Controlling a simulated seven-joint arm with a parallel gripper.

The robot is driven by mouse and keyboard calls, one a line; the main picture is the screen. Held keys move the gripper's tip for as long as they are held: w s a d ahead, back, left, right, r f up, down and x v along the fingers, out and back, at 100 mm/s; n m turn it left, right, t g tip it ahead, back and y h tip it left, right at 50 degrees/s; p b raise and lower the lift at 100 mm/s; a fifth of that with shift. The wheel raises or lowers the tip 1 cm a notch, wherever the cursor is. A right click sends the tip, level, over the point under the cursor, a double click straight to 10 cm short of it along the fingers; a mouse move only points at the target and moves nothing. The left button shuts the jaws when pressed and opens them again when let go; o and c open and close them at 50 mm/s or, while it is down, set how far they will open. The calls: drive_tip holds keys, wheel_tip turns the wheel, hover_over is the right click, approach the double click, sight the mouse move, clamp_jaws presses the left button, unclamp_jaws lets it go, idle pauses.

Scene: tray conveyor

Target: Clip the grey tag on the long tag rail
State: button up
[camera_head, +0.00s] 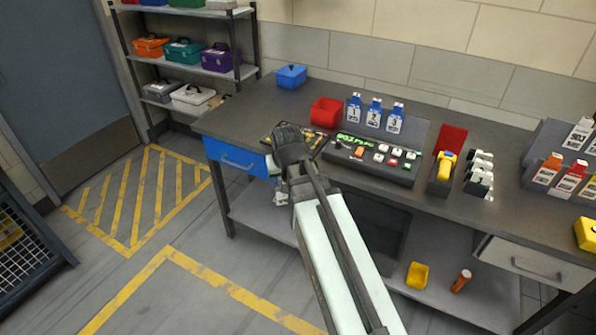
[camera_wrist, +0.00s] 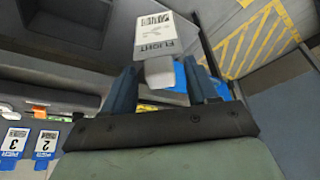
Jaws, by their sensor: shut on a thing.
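A grey tag (camera_wrist: 160,72) with a white label reading FLIGHT is held between the blue-grey fingers of my gripper (camera_wrist: 163,85) in the wrist view. The gripper is shut on it, with the label sticking out past the fingertips. In the head view my gripper is mostly hidden behind my arm, in front of the bench edge near the blue drawer; a small white piece (camera_head: 281,198), probably the tag, shows there. Another grey board (camera_head: 550,135) at right carries several tags. I cannot tell which is the long rail.
A button panel (camera_head: 372,172) stands before the blue tags. A red bin (camera_head: 326,112), a blue bin (camera_head: 291,77) and a yellow-handled device (camera_head: 446,166) stand on the bench (camera_head: 240,118). The blue drawer (camera_head: 237,158) is at its left front. The hatched floor at left is clear.

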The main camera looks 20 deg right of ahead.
drive_tip(key=w+d+r+m+h, duration=0.2)
drive_tip(key=w+d+r+m, duration=0.2)
drive_tip(key=d+r, duration=0.6)
drive_tip(key=w+d+r+m+g, duration=0.1)
drive_tip(key=w+d+r+m, duration=0.15)
drive_tip(key=d, duration=1.15)
drive_tip(key=w+d+r+m, duration=0.1)
drive_tip(key=d+r, duration=0.3)
drive_tip(key=d, duration=1)
drive_tip(key=w+d+r+m+g, duration=0.1)
drive_tip(key=w+d+r, duration=0.15)
drive_tip(key=d, duration=1.25)
wheel_tip(320, 180, down, 9)
drive_tip(key=shift+s+a, duration=0.25)
drive_tip(key=shift+a, duration=0.05)
drive_tip(key=o, duration=1.4)
drive_tip(key=shift+o, duration=0.2)
